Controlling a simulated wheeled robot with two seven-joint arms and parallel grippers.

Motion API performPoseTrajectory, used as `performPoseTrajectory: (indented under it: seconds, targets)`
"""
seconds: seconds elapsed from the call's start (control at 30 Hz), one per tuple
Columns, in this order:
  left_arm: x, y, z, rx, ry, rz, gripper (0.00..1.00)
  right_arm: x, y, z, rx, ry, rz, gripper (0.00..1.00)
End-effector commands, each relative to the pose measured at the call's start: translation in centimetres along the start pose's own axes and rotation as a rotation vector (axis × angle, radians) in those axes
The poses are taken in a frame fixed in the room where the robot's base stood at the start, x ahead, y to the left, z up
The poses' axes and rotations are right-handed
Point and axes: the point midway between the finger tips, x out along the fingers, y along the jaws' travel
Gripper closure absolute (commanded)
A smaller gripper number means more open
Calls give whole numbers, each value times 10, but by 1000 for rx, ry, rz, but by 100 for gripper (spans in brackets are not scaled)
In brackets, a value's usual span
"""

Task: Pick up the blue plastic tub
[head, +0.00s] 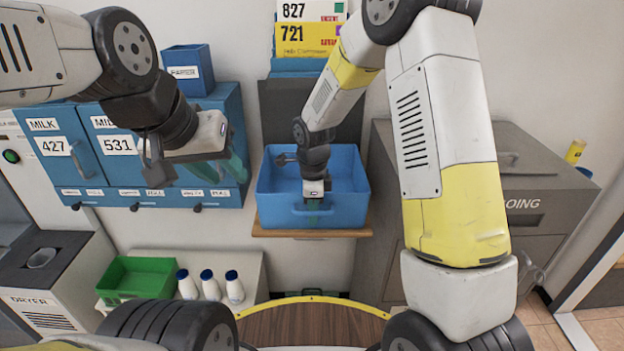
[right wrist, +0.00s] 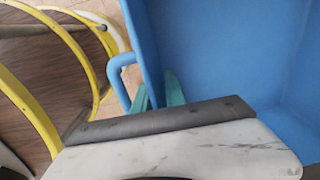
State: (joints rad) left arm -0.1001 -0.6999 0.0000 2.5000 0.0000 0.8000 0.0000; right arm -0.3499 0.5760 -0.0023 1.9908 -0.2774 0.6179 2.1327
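The blue plastic tub (head: 346,216) is a deep open box with a handle bar on its front wall. It sits upright on a small wooden shelf (head: 270,231). My right gripper (head: 313,205) reaches down over the tub's front wall beside the handle. In the right wrist view, its teal fingers (right wrist: 157,95) are close together, one on each side of the tub wall (right wrist: 220,50). They look shut on that wall. My left gripper (head: 222,172) is open and empty, in front of the blue mailboxes, left of the tub.
Blue mailboxes (head: 55,150) hang left of the tub. A small blue bin (head: 188,60) stands on top. Below are a green crate (head: 140,280) and white bottles (head: 210,285). A grey cabinet (head: 540,180) stands right. A round wooden table (head: 310,325) with a yellow rim lies below.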

Motion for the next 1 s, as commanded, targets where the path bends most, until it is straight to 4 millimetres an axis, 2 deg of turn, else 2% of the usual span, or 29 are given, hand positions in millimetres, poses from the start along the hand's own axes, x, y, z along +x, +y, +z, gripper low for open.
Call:
performPoseTrajectory:
  seconds: [0.13, 0.2, 0.23, 1.0]
  targets:
    - [0, 0, 0, 0, 0, 0, 64, 0, 0, 0, 0, 0, 0, 85]
    - [0, 0, 0, 0, 0, 0, 64, 0, 0, 0, 0, 0, 0, 98]
    - [0, 0, 0, 0, 0, 0, 64, 0, 0, 0, 0, 0, 0, 100]
    - [0, 0, 0, 0, 0, 0, 64, -1, 0, 0, 0, 0, -1, 100]
